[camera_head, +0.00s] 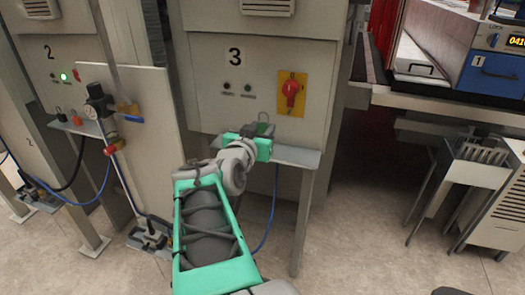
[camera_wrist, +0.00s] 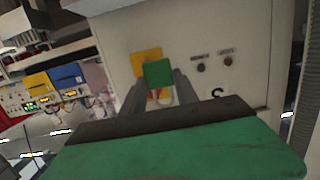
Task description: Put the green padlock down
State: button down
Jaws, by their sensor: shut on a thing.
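The green padlock (camera_wrist: 158,73) shows in the wrist view as a green block between the two grey fingers of my gripper (camera_wrist: 158,88). The gripper is shut on it. In the head view my gripper (camera_head: 262,135) is over the small grey shelf (camera_head: 298,157) on the front of cabinet 3. The padlock is small and dark there, and I cannot tell whether it touches the shelf.
Cabinet 3 (camera_head: 215,70) stands right behind the gripper, with a red rotary switch on a yellow plate (camera_head: 291,93) above the shelf. A panel with a valve and gauge (camera_head: 100,105) is at left. A blue hose (camera_head: 272,205) hangs below the shelf.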

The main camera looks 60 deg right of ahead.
jog(key=w+d+f, duration=0.2)
jog(key=d+f, duration=0.1)
jog(key=w+d+f+p, duration=0.1)
jog(key=w+d+f, duration=0.2)
jog(key=d, duration=0.1)
jog(key=w+d+f, duration=0.3)
jog(key=shift+d+f+p, duration=0.15)
jog(key=shift+d+p, duration=0.2)
jog(key=shift+d, duration=0.05)
jog(key=f, duration=0.3)
jog(key=shift+w+d+f+p, duration=0.15)
jog(key=shift+d+f+p, duration=0.1)
jog(key=shift+p, duration=0.1)
jog(key=shift+a, duration=0.1)
jog(key=shift+f+b, duration=0.25)
jog(key=shift+b, duration=0.05)
jog(key=c, duration=0.9)
grip_release()
jog(key=shift+r, duration=0.1)
